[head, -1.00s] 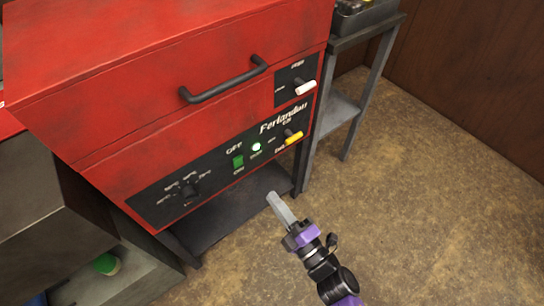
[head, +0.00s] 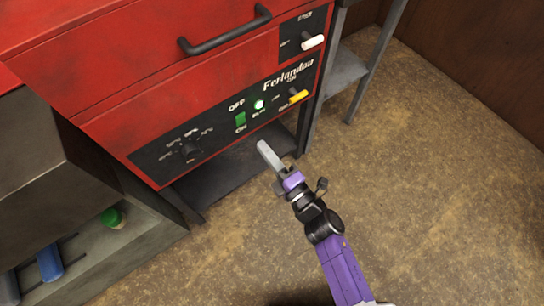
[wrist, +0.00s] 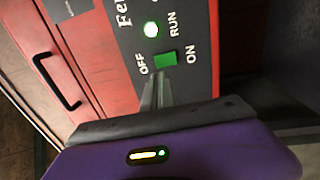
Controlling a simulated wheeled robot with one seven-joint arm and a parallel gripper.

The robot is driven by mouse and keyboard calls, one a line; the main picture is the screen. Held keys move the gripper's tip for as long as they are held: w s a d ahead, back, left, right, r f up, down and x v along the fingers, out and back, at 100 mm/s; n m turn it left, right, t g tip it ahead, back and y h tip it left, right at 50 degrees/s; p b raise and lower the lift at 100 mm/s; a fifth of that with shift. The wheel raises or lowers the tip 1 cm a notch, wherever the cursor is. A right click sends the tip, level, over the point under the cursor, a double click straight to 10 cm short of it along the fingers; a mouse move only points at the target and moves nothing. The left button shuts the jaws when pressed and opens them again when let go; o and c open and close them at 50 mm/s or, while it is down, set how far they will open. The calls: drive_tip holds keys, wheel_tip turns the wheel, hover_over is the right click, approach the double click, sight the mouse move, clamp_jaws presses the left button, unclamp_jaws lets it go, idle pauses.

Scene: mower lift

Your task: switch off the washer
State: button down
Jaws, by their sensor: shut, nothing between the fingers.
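The red washer (head: 120,105) has a black front panel (head: 215,139). A green switch (head: 240,119) sits on the panel between OFF above and ON below; it also shows in the wrist view (wrist: 166,58). A round green lamp (head: 259,104) marked RUN is lit beside it, also bright in the wrist view (wrist: 151,29). My gripper (head: 264,147) is shut and empty. In the head view its tips appear just below and right of the switch. In the wrist view the fingers (wrist: 156,92) point toward the switch's OFF side; I cannot tell whether they touch.
A dark knob (head: 189,151), a yellow knob (head: 298,96) and a white knob (head: 313,41) stick out of the front. A black handle (head: 228,35) is above. A grey shelf stands right of the washer (head: 345,72). The floor at right is clear.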

sight(241, 118)
drive_tip(key=b+x, duration=0.1)
drive_tip(key=x, duration=0.7)
drive_tip(key=shift+w+a, duration=0.2)
drive_tip(key=shift+w, duration=0.05)
drive_tip(key=shift+w+a+r, duration=0.15)
drive_tip(key=shift+w+r, duration=0.1)
drive_tip(key=shift+w, duration=0.05)
